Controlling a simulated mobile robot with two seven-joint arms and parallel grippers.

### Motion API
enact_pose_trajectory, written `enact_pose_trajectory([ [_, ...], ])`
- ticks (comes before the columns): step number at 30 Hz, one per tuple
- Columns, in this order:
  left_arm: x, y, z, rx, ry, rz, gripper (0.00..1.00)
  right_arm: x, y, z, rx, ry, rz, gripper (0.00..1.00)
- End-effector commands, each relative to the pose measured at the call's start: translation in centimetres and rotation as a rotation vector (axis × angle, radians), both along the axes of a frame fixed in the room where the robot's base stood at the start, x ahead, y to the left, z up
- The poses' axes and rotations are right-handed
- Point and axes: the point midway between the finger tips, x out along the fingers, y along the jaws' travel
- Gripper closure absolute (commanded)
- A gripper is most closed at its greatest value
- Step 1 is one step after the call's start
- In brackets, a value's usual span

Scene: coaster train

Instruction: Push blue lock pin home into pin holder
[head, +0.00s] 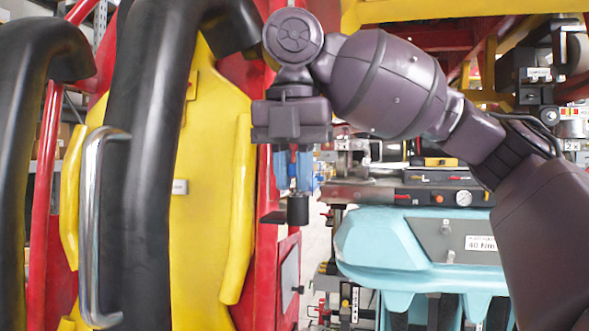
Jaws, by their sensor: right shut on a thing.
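My right gripper (293,160) points downward beside the red frame, under its dark purple wrist. Blue parts of what appears to be the blue lock pin (305,172) show directly below the gripper body. The gripper is shut on it, though the fingertips are hard to make out. A short black cylinder (297,209) sits just below the blue parts, next to a flat black plate (271,217). I take these to be the pin holder. I cannot tell how deep the pin sits. My left gripper is not in view.
A yellow seat back (205,215) with thick black restraints (150,130) and a chrome handle (90,220) stands at the left. A red post (268,265) is close beside the gripper. A light blue housing (385,245) and a gauge panel (440,197) stand at the right.

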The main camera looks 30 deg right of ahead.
Motion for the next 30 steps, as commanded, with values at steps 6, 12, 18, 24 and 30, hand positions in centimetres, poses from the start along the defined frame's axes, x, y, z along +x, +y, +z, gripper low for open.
enact_pose_trajectory([
  [6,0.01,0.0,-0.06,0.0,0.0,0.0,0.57,0.02,0.0,-0.41,0.0,0.001,0.0,1.0],
  [12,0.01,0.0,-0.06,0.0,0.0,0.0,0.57,0.03,0.01,-0.47,0.0,0.001,0.0,0.63],
  [18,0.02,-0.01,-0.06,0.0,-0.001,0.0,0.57,0.03,0.01,-0.47,0.0,0.001,0.0,0.54],
  [24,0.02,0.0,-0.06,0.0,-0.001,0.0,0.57,0.04,0.02,-0.49,0.0,0.001,0.0,0.32],
  [30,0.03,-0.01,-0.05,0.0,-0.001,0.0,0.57,0.04,0.02,-0.49,0.0,0.001,0.0,0.11],
])
